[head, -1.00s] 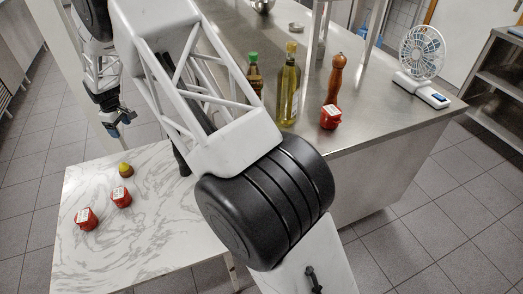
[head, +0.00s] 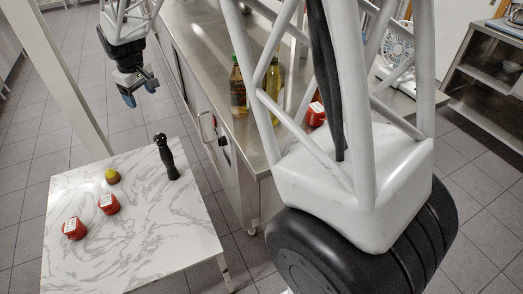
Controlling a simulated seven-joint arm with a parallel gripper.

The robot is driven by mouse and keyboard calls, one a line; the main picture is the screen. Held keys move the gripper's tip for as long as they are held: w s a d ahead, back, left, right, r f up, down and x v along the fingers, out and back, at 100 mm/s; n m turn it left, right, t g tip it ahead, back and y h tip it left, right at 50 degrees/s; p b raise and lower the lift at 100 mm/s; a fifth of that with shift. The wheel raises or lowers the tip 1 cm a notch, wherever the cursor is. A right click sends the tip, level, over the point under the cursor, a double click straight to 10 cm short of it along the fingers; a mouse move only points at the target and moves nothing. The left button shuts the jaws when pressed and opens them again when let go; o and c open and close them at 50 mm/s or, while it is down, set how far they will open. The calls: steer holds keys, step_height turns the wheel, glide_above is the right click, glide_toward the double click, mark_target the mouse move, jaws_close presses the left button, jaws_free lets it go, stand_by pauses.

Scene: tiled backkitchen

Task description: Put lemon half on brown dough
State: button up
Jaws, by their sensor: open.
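The yellow lemon half (head: 112,173) is on the marble-topped table, near its far left edge. It rests on a small brown piece, which looks like the brown dough (head: 114,182); most of the dough's top is hidden under the lemon. My gripper (head: 139,93) hangs in the air beyond the table's far edge, well above and apart from the lemon half. Its blue-tipped fingers are spread and nothing is between them.
Two red labelled items, one nearer (head: 74,229) and one farther (head: 108,204), sit near the lemon. A black mill-shaped object (head: 167,158) stands at the table's far right. Bottles (head: 238,88) stand on the steel counter (head: 207,62). The table's front right is clear.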

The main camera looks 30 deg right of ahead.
steer(key=s+d+r+m, duration=0.1)
steer(key=s+d+r, duration=0.25)
steer(key=s, duration=0.35)
steer(key=s+d+r+m, duration=0.2)
steer(key=s+d, duration=0.3)
steer(key=s, duration=0.2)
steer(key=s+d+r+m, duration=0.1)
steer(key=s+d+r, duration=0.25)
steer(key=s, duration=0.45)
steer(key=s+d+f+m, duration=0.1)
steer(key=s+d, duration=0.2)
steer(key=s, duration=0.7)
steer(key=s+d+f+m+t, duration=0.1)
steer(key=s+d, duration=0.3)
steer(key=s, duration=0.7)
steer(key=shift+f+m, duration=0.55)
steer(key=shift+m, duration=0.15)
